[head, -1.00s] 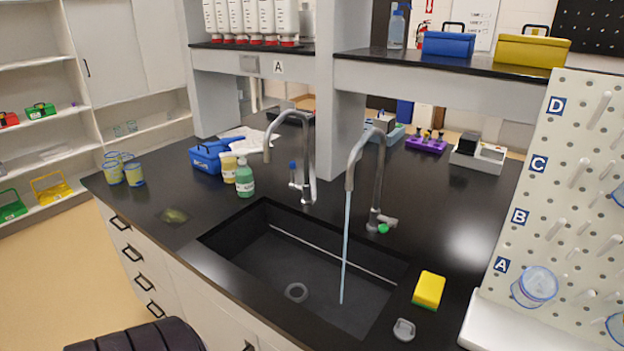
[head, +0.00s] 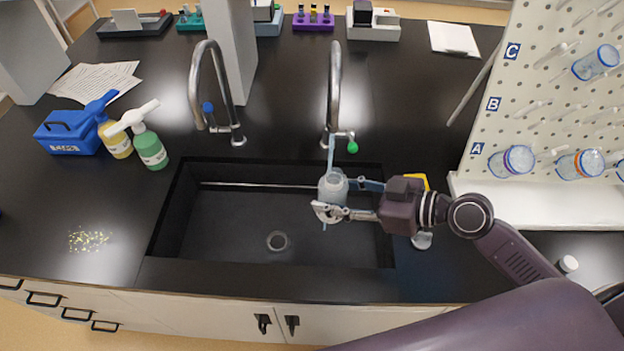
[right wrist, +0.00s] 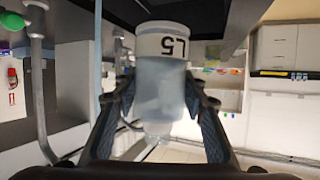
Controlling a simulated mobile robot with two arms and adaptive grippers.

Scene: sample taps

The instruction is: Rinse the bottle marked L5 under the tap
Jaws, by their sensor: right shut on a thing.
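My right gripper (head: 346,198) is shut on a clear bottle (head: 333,187) and holds it over the right part of the sink (head: 230,240). In the right wrist view the bottle (right wrist: 162,88) has a white label reading L5, upside down in the picture. The right tap (head: 334,90), with a green-marked handle (head: 352,147), is running. Its thin blue stream (head: 331,150) comes down at the bottle, and a bit shows below it. In the right wrist view the stream (right wrist: 98,60) passes left of the bottle; whether it enters the mouth I cannot tell. My left gripper is not in view.
The left tap (head: 208,85) has a blue-marked handle and shows no water. Soap bottles (head: 150,150) and a blue box (head: 68,132) stand left of the sink. A yellow sponge (head: 424,181) is partly behind my gripper. A pegboard (head: 510,110) with bottles stands at right.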

